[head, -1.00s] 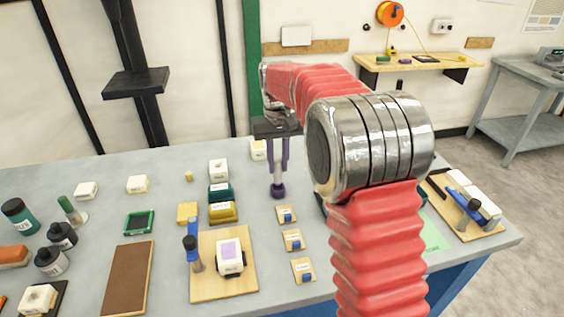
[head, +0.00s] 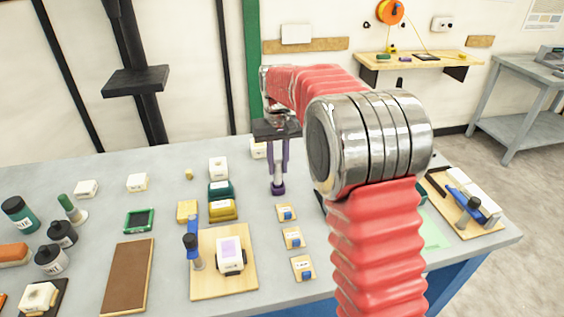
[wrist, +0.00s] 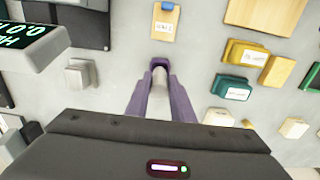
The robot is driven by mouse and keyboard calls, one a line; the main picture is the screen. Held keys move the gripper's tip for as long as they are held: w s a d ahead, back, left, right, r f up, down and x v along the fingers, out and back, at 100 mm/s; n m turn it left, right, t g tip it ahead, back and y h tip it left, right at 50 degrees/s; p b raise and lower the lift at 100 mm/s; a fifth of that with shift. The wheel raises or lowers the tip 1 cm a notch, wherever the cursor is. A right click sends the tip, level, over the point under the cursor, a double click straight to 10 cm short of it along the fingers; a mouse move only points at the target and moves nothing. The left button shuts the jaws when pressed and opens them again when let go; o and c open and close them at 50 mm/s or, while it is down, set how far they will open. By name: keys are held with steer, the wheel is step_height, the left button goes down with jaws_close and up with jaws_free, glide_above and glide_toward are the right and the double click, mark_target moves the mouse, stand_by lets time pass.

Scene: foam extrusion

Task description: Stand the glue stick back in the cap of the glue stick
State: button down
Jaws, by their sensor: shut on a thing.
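The glue stick (head: 278,177) is a pale grey stick held upright between the purple fingers of my gripper (head: 278,165), which is shut on it. The purple cap of the glue stick (head: 278,189) shows at the lower end of the stick, at the grey bench top. I cannot tell whether the stick sits fully in the cap or only meets it. In the wrist view the fingers (wrist: 160,75) close around the stick and hide most of it.
Small wooden tiles with blue parts (head: 286,212) lie in front of the cap. Yellow and teal blocks (head: 222,210) stand to its left, and a wooden board (head: 210,283) with a stamp lies nearer. Grey bench around the cap is clear. My arm hides part of the bench at right.

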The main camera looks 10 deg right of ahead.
steer(key=shift+f, duration=0.25)
steer(key=shift+f, duration=0.35)
steer(key=shift+f, duration=0.6)
stand_by(0.3)
steer(key=c, duration=1.5)
jaws_free()
steer(key=shift+o, duration=0.2)
step_height(320, 180, up, 14)
steer(key=shift+f, duration=0.2)
